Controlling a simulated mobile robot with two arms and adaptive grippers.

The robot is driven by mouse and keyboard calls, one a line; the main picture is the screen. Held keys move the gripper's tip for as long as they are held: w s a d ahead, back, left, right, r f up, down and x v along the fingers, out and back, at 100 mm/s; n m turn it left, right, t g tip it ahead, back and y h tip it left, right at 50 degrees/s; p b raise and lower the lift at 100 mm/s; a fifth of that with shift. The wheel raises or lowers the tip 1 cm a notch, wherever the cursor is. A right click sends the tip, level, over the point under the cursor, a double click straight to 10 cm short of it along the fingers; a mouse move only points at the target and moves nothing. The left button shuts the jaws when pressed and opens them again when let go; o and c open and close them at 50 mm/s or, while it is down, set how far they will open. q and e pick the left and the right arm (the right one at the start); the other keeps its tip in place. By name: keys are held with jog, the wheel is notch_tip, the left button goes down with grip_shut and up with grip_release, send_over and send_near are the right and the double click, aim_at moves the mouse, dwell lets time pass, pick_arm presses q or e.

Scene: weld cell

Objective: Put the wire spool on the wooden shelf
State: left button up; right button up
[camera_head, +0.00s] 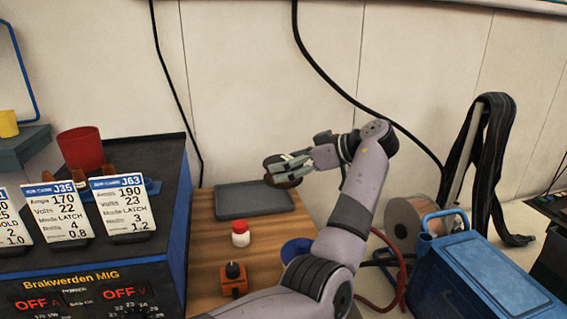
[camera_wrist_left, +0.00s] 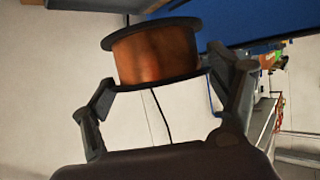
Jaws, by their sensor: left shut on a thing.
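My left gripper (camera_head: 292,166) is shut on a small wire spool (camera_head: 275,170) with dark flanges, held in the air above the back of the wooden shelf (camera_head: 207,262). In the left wrist view the copper-coloured spool (camera_wrist_left: 155,55) sits between the two fingers of the left gripper (camera_wrist_left: 165,90), which are at its near dark flange. The fingers partly cover the spool in the head view. My right gripper is in neither view.
A grey tray (camera_head: 250,199), a white jar with a red cap (camera_head: 240,234) and an orange block (camera_head: 234,280) stand on the wood. The welder (camera_head: 80,290) is at left. A larger spool (camera_head: 404,226) and a blue case (camera_head: 485,280) are at right.

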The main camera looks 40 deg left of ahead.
pick_arm(q)
notch_tip(320, 180, down, 13)
jog(key=shift+f+b, duration=0.2)
jog(key=shift+b, duration=0.35)
jog(key=shift+w+f, duration=0.1)
jog(key=shift+f, duration=0.4)
jog(key=o, duration=1.5)
jog(key=shift+f, duration=0.2)
jog(key=o, duration=0.4)
jog(key=shift+r, duration=0.1)
jog(key=shift+d, duration=0.2)
jog(key=v, duration=1.1)
jog(key=shift+d+r, duration=0.15)
jog(key=shift+d, duration=0.15)
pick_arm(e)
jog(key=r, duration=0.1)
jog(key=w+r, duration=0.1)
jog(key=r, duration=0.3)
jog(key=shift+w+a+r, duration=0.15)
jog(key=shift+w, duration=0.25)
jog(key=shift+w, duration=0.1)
